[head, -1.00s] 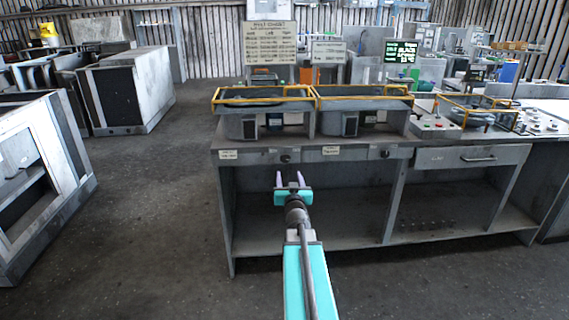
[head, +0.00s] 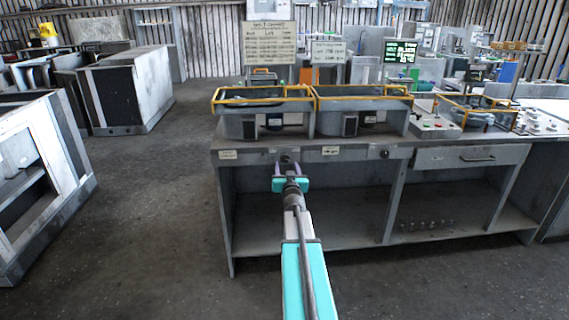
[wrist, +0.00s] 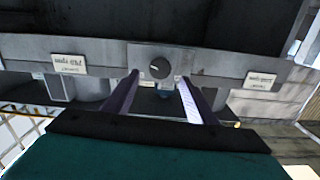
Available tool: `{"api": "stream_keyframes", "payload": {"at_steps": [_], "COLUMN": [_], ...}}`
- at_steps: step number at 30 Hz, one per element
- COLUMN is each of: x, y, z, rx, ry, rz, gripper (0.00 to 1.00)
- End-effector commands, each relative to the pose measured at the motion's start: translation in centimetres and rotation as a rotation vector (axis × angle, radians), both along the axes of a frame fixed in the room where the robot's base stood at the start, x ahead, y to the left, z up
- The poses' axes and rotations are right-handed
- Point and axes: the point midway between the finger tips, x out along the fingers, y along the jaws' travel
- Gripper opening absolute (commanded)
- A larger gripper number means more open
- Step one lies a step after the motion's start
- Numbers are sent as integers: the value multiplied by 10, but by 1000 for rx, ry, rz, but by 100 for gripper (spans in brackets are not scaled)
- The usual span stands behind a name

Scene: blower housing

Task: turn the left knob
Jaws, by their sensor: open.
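The left knob (head: 285,158) is a small dark round knob on the front rail of the grey bench. My gripper (head: 287,166) is open and empty in front of it, its two purple fingers pointing at the rail. In the wrist view the knob (wrist: 160,68) appears in the gap between the fingertips (wrist: 159,77), with space on both sides. I cannot tell whether the tips reach past its face. The right knob (head: 384,154) is on the same rail, further right.
White labels (head: 331,151) sit on the rail beside the knobs. Yellow-railed housings (head: 262,104) stand on the bench top. A drawer (head: 470,157) with a handle is at the right. The open shelf (head: 310,235) below the rail is mostly empty.

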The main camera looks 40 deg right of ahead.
Motion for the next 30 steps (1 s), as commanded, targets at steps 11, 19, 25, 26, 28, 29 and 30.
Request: {"api": "stream_keyframes", "payload": {"at_steps": [11, 19, 25, 26, 28, 29, 30], "x": [26, 37, 39, 39, 39, 39, 39], "y": [-21, -31, -32, -32, -32, -32, -32], "z": [0, 0, 0, 0, 0, 0, 0], "rx": [0, 0, 0, 0, 0, 0, 0], "ry": [0, 0, 0, 0, 0, 0, 0], "rz": [1, 1, 1, 1, 1, 1, 1], "gripper": [52, 52, 52, 52, 52, 52, 52]}}
